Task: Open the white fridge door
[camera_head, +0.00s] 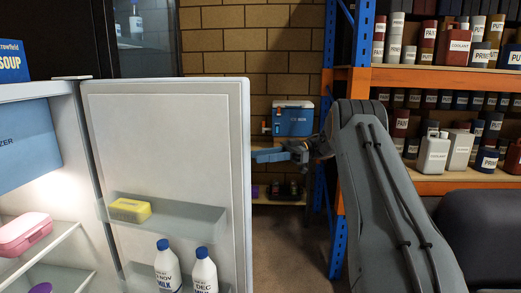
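The white fridge (35,92) stands at the left, with its lit inside showing. Its white door (170,135) stands open, with its inner face toward me and its hinge side at the left. My gripper (258,155) is just right of the door's free edge, its blue fingers pointing left toward it. The fingertips are close to the edge or partly behind it. I cannot tell whether they touch the door or how far apart they are. The door's outer face and handle are hidden.
The door's shelves hold a yellow box (129,209) and two milk bottles (168,268). A pink container (24,234) sits inside the fridge. Behind my gripper, a blue cooler (293,118) stands by the brick wall. An orange-and-blue rack (430,78) holds cans at right.

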